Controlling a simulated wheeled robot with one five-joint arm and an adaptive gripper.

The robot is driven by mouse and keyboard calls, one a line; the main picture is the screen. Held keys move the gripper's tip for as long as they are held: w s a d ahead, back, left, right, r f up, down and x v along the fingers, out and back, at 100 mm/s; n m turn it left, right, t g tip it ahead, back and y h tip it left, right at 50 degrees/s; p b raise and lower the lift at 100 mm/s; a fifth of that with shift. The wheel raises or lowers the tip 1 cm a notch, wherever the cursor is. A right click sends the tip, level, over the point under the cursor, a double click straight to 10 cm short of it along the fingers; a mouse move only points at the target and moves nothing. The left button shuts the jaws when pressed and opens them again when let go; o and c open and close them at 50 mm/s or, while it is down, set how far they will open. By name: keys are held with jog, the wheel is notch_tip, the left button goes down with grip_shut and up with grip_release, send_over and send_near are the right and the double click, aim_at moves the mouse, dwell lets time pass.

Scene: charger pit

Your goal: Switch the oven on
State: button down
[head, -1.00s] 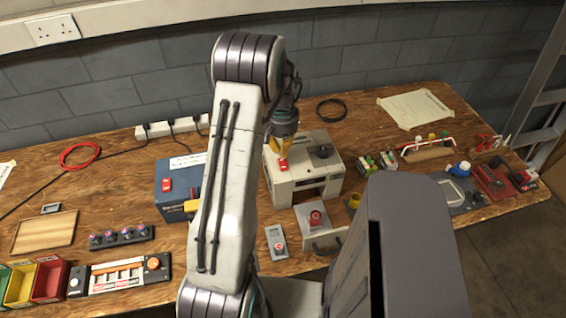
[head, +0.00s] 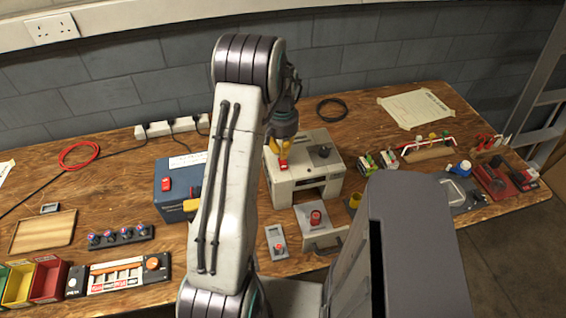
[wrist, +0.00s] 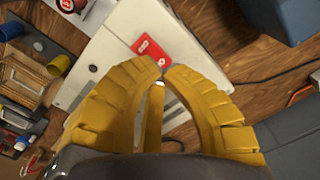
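The cream box-shaped oven (head: 306,183) stands mid-bench, with a dark front opening and a black knob (head: 323,150) on top. A red rocker switch (head: 283,163) sits on its top near the left. In the wrist view the red switch (wrist: 152,50) lies just beyond my fingertips on the pale top (wrist: 112,50). My gripper (wrist: 163,71) has yellow fingers with their tips together and nothing seen between them. In the head view my gripper (head: 279,156) is right over the switch. I cannot tell if it touches.
A blue box (head: 172,195) with its own red switch stands left of the oven, partly behind my arm. A grey box with a red button (head: 315,217) and a small grey remote-like unit (head: 276,243) are in front. Several tools stand at right.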

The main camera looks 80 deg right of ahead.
jog(key=shift+f+b, duration=1.15)
jog(key=shift+f, duration=0.35)
dwell(0.8)
jog(key=shift+r+p, duration=2.4)
jog(key=shift+r, duration=1.15)
